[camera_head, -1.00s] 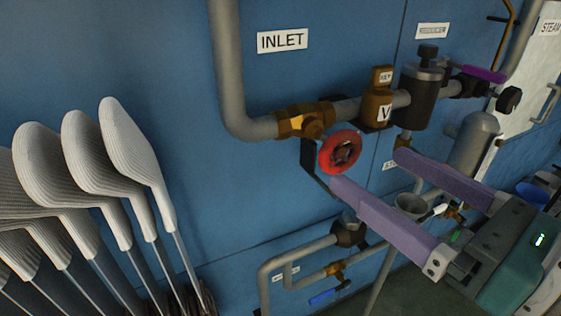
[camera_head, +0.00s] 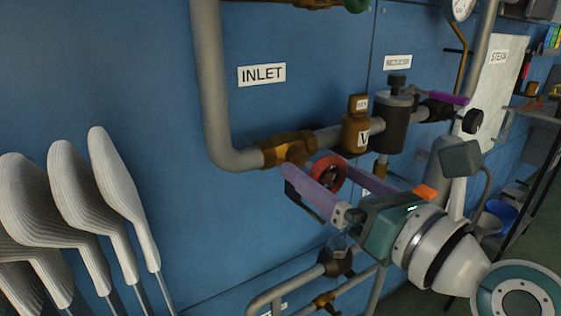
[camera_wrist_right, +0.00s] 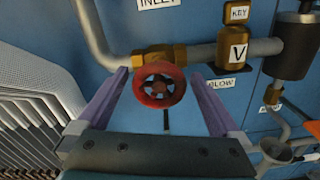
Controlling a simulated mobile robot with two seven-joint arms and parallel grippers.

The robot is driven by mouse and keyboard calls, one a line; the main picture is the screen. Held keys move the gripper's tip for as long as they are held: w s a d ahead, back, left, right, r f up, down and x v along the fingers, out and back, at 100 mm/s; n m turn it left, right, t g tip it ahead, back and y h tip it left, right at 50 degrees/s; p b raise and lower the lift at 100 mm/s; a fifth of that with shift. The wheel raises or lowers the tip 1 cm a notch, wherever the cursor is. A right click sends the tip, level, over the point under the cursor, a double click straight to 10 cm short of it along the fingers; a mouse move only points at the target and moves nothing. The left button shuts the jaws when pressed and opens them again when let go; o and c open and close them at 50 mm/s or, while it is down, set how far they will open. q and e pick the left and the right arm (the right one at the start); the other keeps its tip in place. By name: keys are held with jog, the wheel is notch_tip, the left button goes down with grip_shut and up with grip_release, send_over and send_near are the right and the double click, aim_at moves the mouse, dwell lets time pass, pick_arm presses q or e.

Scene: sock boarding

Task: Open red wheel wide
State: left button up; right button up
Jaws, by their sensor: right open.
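The red wheel (camera_head: 328,172) sits below the brass valve body (camera_head: 290,148) on the inlet pipe. In the right wrist view the red wheel (camera_wrist_right: 159,84) faces me, round with a dark hub, between and beyond the two fingers. My right gripper (camera_head: 322,172) is open, its purple fingers reaching toward the wheel, one on each side. In the right wrist view the fingers of the right gripper (camera_wrist_right: 157,85) stand apart from the rim, with a gap on both sides. Part of the wheel is hidden behind the near finger in the head view. My left gripper is not in view.
A grey pipe (camera_head: 208,90) runs down beside the INLET label (camera_head: 262,75). A brass KEY block (camera_head: 356,132) and a dark cylinder (camera_head: 393,124) stand right of the wheel. White sock forms (camera_head: 115,180) stand at the left. Lower pipes (camera_head: 300,287) run beneath the gripper.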

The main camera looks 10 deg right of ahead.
jog(key=shift+c, duration=0.4)
jog(key=c, duration=1.2)
